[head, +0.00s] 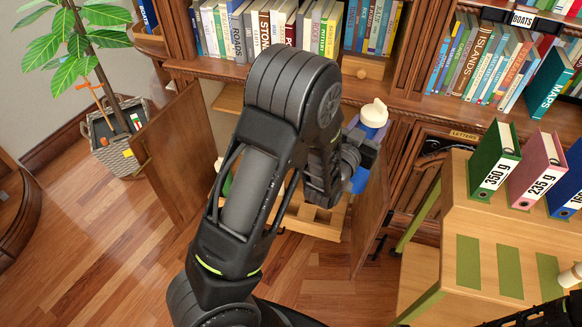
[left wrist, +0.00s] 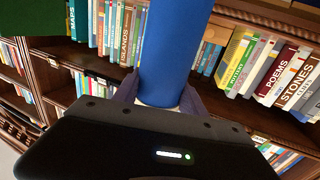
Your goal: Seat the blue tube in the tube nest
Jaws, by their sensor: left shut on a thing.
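The blue tube (head: 360,181) has a cream cap (head: 374,112) and stands roughly upright in the head view, in front of the bookcase. My left gripper (head: 362,154) is shut around it below the cap. In the left wrist view the blue tube (left wrist: 174,50) rises between the fingers, with a pale end near the palm. A light wooden piece with square openings (head: 318,216), perhaps the tube nest, shows low in the open cabinet, below and left of the tube. My left arm hides part of it. My right gripper is not in view.
Open cabinet doors stand at left (head: 172,150) and right (head: 371,212) of the wooden piece. A light wooden stand (head: 420,262) with green strips and several binders is at right. A potted plant (head: 118,150) stands at left. Floor at lower left is clear.

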